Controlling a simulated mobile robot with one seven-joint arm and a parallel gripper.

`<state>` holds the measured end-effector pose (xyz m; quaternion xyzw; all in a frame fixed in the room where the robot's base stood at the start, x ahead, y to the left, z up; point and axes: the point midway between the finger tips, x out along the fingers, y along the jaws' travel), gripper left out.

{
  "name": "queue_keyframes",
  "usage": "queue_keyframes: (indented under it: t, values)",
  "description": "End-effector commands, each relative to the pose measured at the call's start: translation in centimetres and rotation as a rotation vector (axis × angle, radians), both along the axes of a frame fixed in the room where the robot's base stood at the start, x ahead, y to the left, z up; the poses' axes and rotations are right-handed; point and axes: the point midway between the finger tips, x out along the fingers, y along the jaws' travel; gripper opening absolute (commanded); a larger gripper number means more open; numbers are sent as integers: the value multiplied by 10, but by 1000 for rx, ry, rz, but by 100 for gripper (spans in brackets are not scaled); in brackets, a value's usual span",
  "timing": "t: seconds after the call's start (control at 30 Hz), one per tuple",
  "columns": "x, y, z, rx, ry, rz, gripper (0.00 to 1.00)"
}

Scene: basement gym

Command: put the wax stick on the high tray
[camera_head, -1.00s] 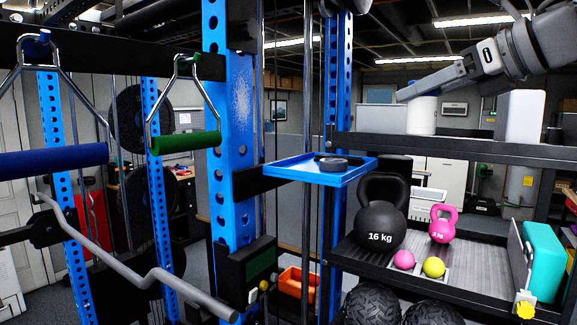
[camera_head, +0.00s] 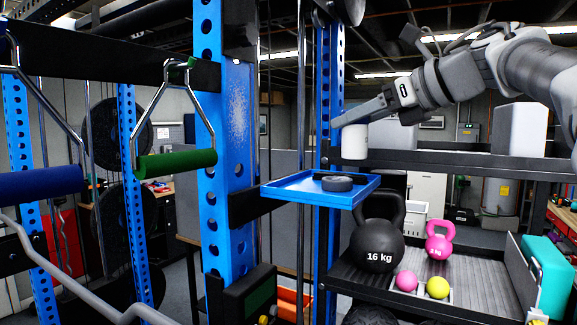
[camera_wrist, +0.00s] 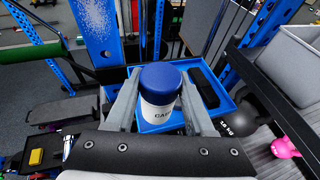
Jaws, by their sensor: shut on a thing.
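The wax stick (camera_head: 355,141) is a white cylinder below my gripper (camera_head: 362,114) in the head view. In the wrist view it has a blue cap and dark lettering (camera_wrist: 160,108), and it sits upright between the two fingers of my gripper (camera_wrist: 158,92), which are shut on it. The high tray (camera_head: 290,192) is a shallow blue tray on the blue rack, lower than the wax stick and to its left in the head view. In the wrist view the tray (camera_wrist: 157,124) shows beneath and beyond the wax stick. Part of the tray is hidden by it.
A blue upright (camera_head: 328,90) stands behind the tray. A black shelf (camera_head: 450,160) is at the right, with a 16 kg kettlebell (camera_head: 377,245) below. A green handle (camera_head: 175,163) hangs at the left.

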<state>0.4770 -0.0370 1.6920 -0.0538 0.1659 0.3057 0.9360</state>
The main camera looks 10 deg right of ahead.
Motion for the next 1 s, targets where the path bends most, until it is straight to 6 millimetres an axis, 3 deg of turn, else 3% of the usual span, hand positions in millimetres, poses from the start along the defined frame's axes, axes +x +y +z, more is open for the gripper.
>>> queue_keyframes:
  t: [0.1,0.3,0.43,0.7,1.0]
  values:
    - [19,20,-16,0,3,5,0]
    - [37,37,-31,-1,0,1,0]
    - [40,39,-37,1,1,0,0]
    - [39,39,-69,2,1,0,0]
    - [40,38,-73,0,0,-1,0]
